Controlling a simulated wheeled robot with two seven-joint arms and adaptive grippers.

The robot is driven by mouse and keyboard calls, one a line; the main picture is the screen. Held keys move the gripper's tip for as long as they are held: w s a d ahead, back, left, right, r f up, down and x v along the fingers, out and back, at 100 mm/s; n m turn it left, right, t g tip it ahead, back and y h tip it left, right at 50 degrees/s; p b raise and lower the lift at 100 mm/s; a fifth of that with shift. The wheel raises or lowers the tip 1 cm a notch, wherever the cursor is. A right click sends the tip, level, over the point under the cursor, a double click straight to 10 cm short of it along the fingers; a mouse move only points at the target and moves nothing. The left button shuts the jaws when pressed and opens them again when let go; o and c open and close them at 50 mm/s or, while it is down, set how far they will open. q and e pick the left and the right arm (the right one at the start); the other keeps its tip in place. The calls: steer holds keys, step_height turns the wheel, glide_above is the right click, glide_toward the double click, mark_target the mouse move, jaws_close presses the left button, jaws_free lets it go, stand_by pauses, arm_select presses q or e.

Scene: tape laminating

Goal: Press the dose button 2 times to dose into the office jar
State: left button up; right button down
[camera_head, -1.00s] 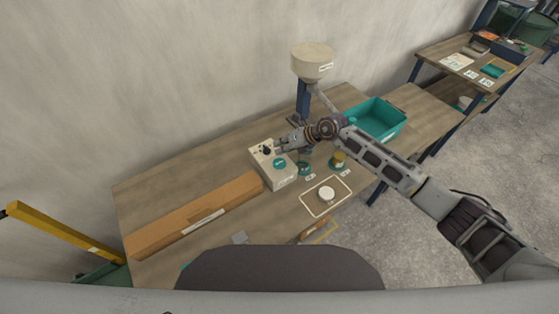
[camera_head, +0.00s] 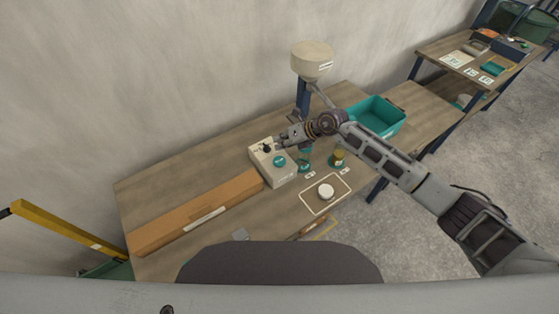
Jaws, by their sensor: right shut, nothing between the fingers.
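A light grey control box (camera_head: 273,177) stands on the table. It has a round teal button (camera_head: 280,161) and a black knob (camera_head: 266,148) on top. My right gripper (camera_head: 281,140) is shut and empty, just beyond the button near the knob, apart from the button. A hopper (camera_head: 312,60) stands on a dark blue post behind my right arm. A teal jar (camera_head: 305,163) stands below it, partly hidden by my wrist. A second jar (camera_head: 338,157) with yellowish contents stands to its right. The labels are too small to read, so I cannot tell which is the office jar. My left gripper is out of view.
A white round piece (camera_head: 326,191) lies inside an outlined rectangle in front of the jars. A long cardboard box (camera_head: 195,211) lies at the left. A teal bin (camera_head: 376,117) stands at the back right. The table (camera_head: 150,185) is bare behind the cardboard box.

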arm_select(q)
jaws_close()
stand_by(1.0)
